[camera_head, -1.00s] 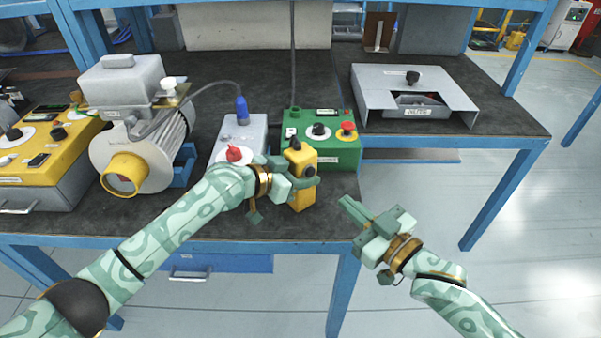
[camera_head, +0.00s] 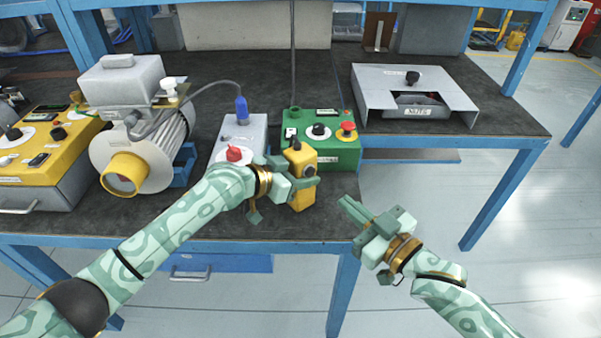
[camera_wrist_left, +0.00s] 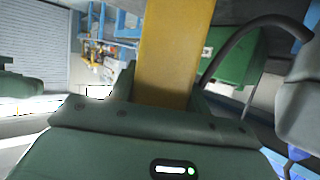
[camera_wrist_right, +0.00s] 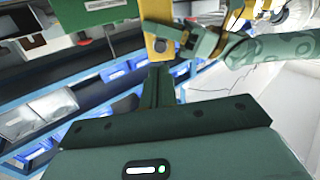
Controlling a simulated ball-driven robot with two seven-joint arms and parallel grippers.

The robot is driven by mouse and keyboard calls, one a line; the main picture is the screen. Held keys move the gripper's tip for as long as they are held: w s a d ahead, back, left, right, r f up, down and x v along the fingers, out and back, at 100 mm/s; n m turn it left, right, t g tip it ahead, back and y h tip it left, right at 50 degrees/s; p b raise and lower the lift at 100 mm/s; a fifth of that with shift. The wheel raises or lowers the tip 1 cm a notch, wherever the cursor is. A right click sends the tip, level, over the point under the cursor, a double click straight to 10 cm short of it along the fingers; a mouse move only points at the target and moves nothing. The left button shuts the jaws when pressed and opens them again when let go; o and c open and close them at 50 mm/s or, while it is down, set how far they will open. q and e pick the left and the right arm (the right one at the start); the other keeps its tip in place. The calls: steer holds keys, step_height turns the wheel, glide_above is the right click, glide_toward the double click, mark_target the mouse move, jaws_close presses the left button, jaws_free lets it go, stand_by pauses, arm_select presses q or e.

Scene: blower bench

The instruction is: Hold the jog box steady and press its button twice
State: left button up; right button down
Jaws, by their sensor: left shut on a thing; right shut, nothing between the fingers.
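The yellow jog box (camera_head: 301,177) is upright near the bench's front edge, in front of the green control box. My left gripper (camera_head: 305,183) is shut on it from the left, with its fingers across the box's middle. In the left wrist view the jog box (camera_wrist_left: 175,50) fills the space between the fingers. In the right wrist view the jog box (camera_wrist_right: 158,42) shows a dark round button (camera_wrist_right: 160,46) facing me. My right gripper (camera_head: 345,203) is shut and empty, apart from the box, to its lower right in the head view.
The green control box (camera_head: 335,150) with a red stop knob stands behind the jog box. A grey box (camera_head: 236,135) with a red knob and a blower (camera_head: 140,150) stand to the left. A grey metal tray (camera_head: 375,100) is at the right. Open floor lies beyond the bench's right front edge.

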stand_by(0.6)
steer(key=m+t, duration=0.4)
steer(key=m, duration=0.9)
glide_toward(310, 172)
steer(key=s+a+r, duration=0.2)
steer(key=s+a, duration=0.1)
steer(key=a, duration=0.1)
steer(key=d+m+t+h, duration=0.4)
steer(key=d+m+h, duration=0.2)
steer(key=m+h, duration=0.6)
steer(key=m, duration=0.5)
steer(key=shift+w+d+f+m+t, duration=0.15)
steer(key=shift+w+d+m+t, duration=0.15)
steer(key=shift+d+m, duration=0.1)
steer(key=shift+w+a, duration=0.1)
steer(key=shift+a, duration=0.05)
steer(key=w+a, duration=0.5)
steer(key=w, duration=0.1)
steer(key=shift+w, duration=0.4)
